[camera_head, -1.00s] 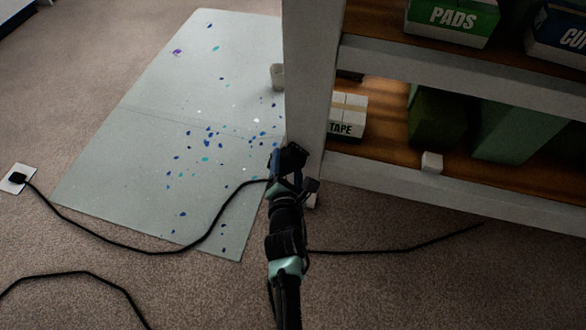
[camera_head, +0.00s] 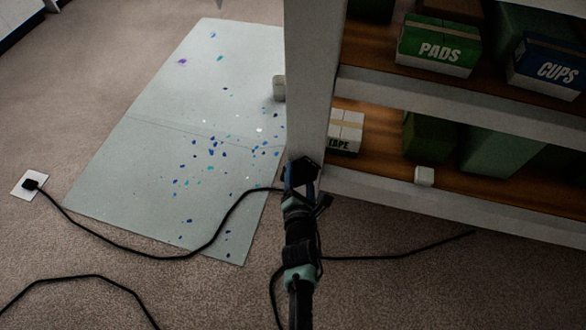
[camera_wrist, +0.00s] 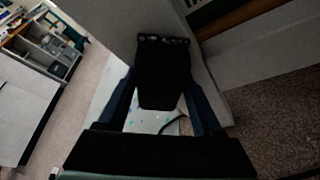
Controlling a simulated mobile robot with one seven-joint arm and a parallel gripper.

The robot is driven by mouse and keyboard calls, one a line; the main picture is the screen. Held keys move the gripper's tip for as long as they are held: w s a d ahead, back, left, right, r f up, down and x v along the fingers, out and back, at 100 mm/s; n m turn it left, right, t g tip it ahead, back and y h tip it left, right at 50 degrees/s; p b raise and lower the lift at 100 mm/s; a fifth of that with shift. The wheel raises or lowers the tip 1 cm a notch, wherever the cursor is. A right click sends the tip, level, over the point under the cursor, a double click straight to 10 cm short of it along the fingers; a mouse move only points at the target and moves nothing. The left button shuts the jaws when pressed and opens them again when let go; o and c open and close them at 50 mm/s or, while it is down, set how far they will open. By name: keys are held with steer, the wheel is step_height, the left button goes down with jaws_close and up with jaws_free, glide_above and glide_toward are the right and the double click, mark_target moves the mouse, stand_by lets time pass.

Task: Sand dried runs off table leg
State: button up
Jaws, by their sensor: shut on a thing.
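The pale grey table leg (camera_head: 313,90) stands upright in the middle of the head view, at the front corner of a shelved table. My gripper (camera_head: 299,186) is low, in front of the leg's lower part. It is shut on a dark, block-like tool, probably a sander (camera_head: 306,166). In the wrist view the black tool (camera_wrist: 163,75) sits between two blue fingers, its far end with a row of pale spots close to the leg's pale face (camera_wrist: 115,30). I cannot tell whether it touches. No dried runs can be made out; the tool and gripper hide the leg's foot.
A black cord (camera_head: 150,254) runs from a floor socket (camera_head: 30,184) across a paint-spotted sheet (camera_head: 150,150) to my gripper. Another cord (camera_head: 400,252) lies right. The lower shelf (camera_head: 450,200) holds boxes and a small white block (camera_head: 424,176).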

steer(key=shift+d, duration=0.35)
steer(key=shift+s+d+r+p, duration=0.15)
steer(key=shift+d+p, duration=0.25)
steer(key=shift+p, duration=0.2)
steer(key=shift+s+d+r+p, duration=0.1)
steer(key=shift+d+p, duration=0.25)
steer(key=shift+p, duration=0.2)
steer(key=shift+s+d+f+p, duration=0.15)
steer(key=shift+d+p, duration=0.35)
steer(key=shift+d, duration=0.6)
steer(key=shift+s, duration=0.1)
steer(key=s+a, duration=0.2)
steer(key=s, duration=0.3)
steer(key=shift+s+p, duration=0.35)
steer(key=shift+s+a+f, duration=0.1)
steer(key=shift+f, duration=0.05)
